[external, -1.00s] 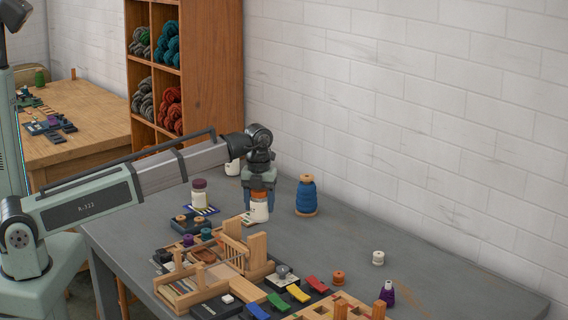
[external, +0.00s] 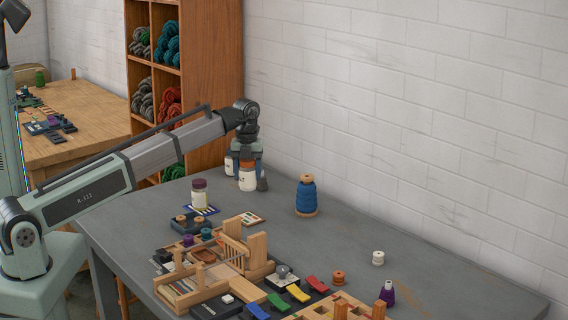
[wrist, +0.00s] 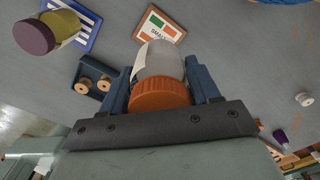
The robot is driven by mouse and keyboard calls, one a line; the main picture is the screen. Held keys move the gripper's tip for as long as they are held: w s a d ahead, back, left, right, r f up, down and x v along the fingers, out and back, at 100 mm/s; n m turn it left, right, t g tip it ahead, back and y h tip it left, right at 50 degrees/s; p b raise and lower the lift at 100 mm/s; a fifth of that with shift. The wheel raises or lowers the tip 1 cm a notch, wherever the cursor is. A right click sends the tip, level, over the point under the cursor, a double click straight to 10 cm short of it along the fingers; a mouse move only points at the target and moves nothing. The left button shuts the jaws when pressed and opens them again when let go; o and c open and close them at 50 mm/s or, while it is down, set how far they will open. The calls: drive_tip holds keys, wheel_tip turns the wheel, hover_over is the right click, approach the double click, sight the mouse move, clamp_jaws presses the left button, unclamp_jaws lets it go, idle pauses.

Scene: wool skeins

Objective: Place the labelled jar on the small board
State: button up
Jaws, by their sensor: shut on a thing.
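The labelled jar (external: 248,180) is white with an orange lid and dark lettering on its side. My gripper (external: 249,172) is shut on it and holds it upright, raised behind the small board. In the wrist view the jar's orange lid (wrist: 160,94) sits between the two blue-grey fingers of my gripper (wrist: 160,88). The small board (external: 251,219) lies flat on the grey table, with nothing on it. In the wrist view the small board (wrist: 158,24) shows green and orange patches, a wooden edge and the word "SMALL", just beyond the jar.
A purple-lidded jar (external: 199,192) stands on a blue striped board (external: 211,211) left of the small board. A blue tray (external: 184,225) with spools is in front. A blue yarn cone (external: 306,196) stands to the right. Another white jar (external: 229,164) is partly hidden behind my gripper.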

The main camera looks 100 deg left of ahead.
drive_tip(key=shift+s+f, duration=0.1)
drive_tip(key=shift+f, duration=4.9)
drive_tip(key=shift+f, duration=0.15)
drive_tip(key=o, duration=1.2)
wheel_tip(320, 180, up, 12)
drive_tip(key=shift+d+r, duration=0.1)
drive_tip(key=shift+r, duration=0.05)
